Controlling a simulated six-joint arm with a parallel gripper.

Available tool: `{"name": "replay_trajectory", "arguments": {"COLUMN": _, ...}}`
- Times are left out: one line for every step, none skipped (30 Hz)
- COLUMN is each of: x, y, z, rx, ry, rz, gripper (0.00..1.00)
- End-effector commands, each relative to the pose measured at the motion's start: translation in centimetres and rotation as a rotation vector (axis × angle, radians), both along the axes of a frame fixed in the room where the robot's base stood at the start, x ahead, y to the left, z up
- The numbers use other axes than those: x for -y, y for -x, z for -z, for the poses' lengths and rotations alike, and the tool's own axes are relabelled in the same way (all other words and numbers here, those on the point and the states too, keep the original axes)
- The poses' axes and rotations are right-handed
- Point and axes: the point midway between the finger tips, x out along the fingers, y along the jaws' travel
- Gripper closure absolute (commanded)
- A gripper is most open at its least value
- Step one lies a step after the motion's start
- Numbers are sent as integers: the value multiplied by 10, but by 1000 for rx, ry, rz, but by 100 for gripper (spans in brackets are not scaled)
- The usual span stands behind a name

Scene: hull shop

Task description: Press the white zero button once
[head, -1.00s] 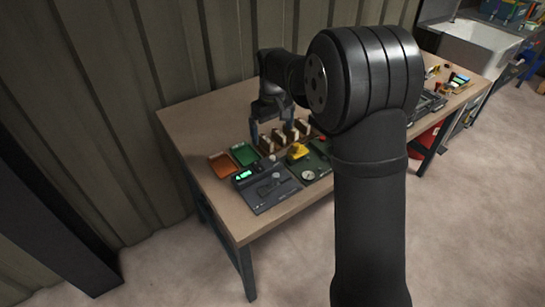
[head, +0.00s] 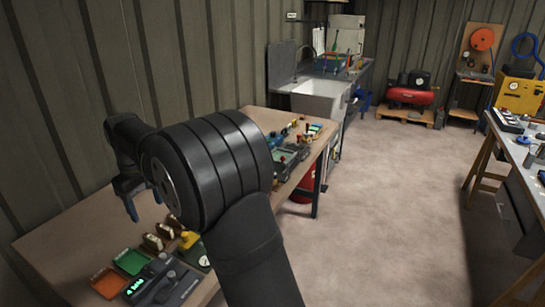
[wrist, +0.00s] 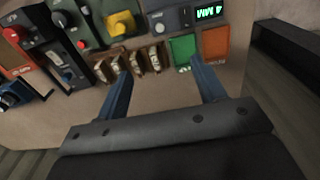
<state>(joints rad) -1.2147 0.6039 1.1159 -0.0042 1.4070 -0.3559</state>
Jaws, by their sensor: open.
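A dark grey device with a lit green display (head: 136,286) stands at the near end of the bench. It also shows at the top of the wrist view, with its grey body (wrist: 168,21) beside the display (wrist: 209,12). It carries a knob-like round part. A tiny pale spot shows on its face, but I cannot tell whether it is the white zero button. My gripper (head: 130,205) is above the bench, back from the device. In the wrist view my gripper (wrist: 160,68) has two blue fingers spread wide with nothing between them.
An orange tray (head: 108,282) and a green tray (head: 132,261) lie beside the device. A wooden rack (wrist: 134,64) and a yellow part (wrist: 120,23) stand close by. Other instruments crowd the bench's far part. Bare bench top (head: 60,243) lies along the wall side.

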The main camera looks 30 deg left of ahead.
Motion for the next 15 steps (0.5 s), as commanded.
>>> {"name": "replay_trajectory", "arguments": {"x": 0, "y": 0, "z": 0, "rx": 0, "ry": 0, "rz": 0, "gripper": 47}}
{"name": "replay_trajectory", "arguments": {"x": 0, "y": 0, "z": 0, "rx": 0, "ry": 0, "rz": 0, "gripper": 53}}
{"name": "replay_trajectory", "arguments": {"x": 0, "y": 0, "z": 0, "rx": 0, "ry": 0, "rz": 0, "gripper": 61}}
{"name": "replay_trajectory", "arguments": {"x": 0, "y": 0, "z": 0, "rx": 0, "ry": 0, "rz": 3, "gripper": 67}}
{"name": "replay_trajectory", "arguments": {"x": 0, "y": 0, "z": 1, "rx": 0, "ry": 0, "rz": 9, "gripper": 73}}
{"name": "replay_trajectory", "arguments": {"x": 0, "y": 0, "z": 1, "rx": 0, "ry": 1, "rz": 25, "gripper": 80}}
{"name": "replay_trajectory", "arguments": {"x": 0, "y": 0, "z": 2, "rx": -1, "ry": 1, "rz": 44, "gripper": 86}}
{"name": "replay_trajectory", "arguments": {"x": 0, "y": 0, "z": 3, "rx": -2, "ry": 0, "rz": 71, "gripper": 92}}
{"name": "replay_trajectory", "arguments": {"x": 0, "y": 0, "z": 5, "rx": -2, "ry": 1, "rz": 117, "gripper": 100}}
{"name": "replay_trajectory", "arguments": {"x": 0, "y": 0, "z": 7, "rx": -3, "ry": 2, "rz": 161, "gripper": 100}}
{"name": "replay_trajectory", "arguments": {"x": -1, "y": 0, "z": 9, "rx": -4, "ry": 1, "rz": 211, "gripper": 100}}
{"name": "replay_trajectory", "arguments": {"x": -1, "y": 0, "z": 12, "rx": -5, "ry": 0, "rz": 286, "gripper": 100}}
{"name": "replay_trajectory", "arguments": {"x": -1, "y": -1, "z": 14, "rx": -5, "ry": 0, "rz": 347, "gripper": 100}}
{"name": "replay_trajectory", "arguments": {"x": -2, "y": -1, "z": 17, "rx": -6, "ry": -1, "rz": 410, "gripper": 100}}
{"name": "replay_trajectory", "arguments": {"x": -2, "y": -1, "z": 20, "rx": -7, "ry": -1, "rz": 497, "gripper": 100}}
